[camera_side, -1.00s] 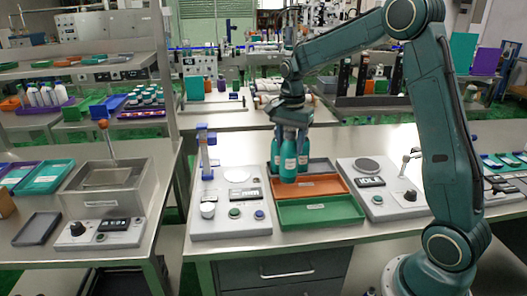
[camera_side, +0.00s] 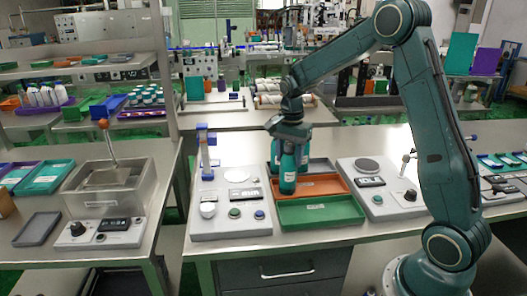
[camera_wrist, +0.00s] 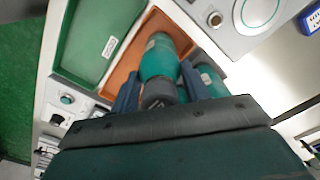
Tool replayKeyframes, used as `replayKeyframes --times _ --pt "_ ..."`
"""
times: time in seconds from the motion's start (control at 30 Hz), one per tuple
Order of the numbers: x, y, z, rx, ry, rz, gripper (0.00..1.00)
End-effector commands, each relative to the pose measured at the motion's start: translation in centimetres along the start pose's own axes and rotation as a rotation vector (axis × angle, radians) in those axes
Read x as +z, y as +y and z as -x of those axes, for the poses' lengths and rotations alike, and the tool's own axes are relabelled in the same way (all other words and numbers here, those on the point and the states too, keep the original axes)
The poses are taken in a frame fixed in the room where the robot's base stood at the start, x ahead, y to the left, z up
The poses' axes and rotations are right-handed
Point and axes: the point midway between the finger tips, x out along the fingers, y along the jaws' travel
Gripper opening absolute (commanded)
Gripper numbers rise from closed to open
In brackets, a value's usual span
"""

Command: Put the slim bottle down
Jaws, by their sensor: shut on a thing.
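My gripper (camera_side: 288,132) is shut on a slim teal bottle (camera_side: 288,174) with a pale label. The bottle hangs roughly upright at the left part of the orange tray (camera_side: 325,186). I cannot tell whether its base touches the tray. In the wrist view, my gripper (camera_wrist: 160,92) has a finger on each side of the bottle (camera_wrist: 160,58) near its dark cap. Other teal bottles (camera_side: 304,148) stand close behind in the grey tray (camera_side: 320,165), partly hidden by the gripper and held bottle.
The green tray (camera_side: 320,211) in front is empty. A control panel with a blue-topped post (camera_side: 230,215) stands left of the trays. Another panel with a round plate (camera_side: 380,190) stands right.

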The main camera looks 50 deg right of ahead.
Motion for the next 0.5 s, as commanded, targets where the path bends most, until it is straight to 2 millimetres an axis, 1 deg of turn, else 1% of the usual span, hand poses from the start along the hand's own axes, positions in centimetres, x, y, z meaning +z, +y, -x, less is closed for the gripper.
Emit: replayKeyframes --times 0.13,0.17,0.23,0.27,0.5 --pt "-0.01 -0.02 -0.29 0.000 0.000 0.000 0.00" --pt "0.00 0.00 -0.30 0.000 0.000 0.000 0.52" --pt "0.00 0.00 -0.29 0.000 0.000 0.000 0.66" --pt "0.00 0.00 -0.29 0.000 0.000 0.000 0.68" --pt "0.00 0.00 -0.26 0.000 0.000 0.000 0.68"
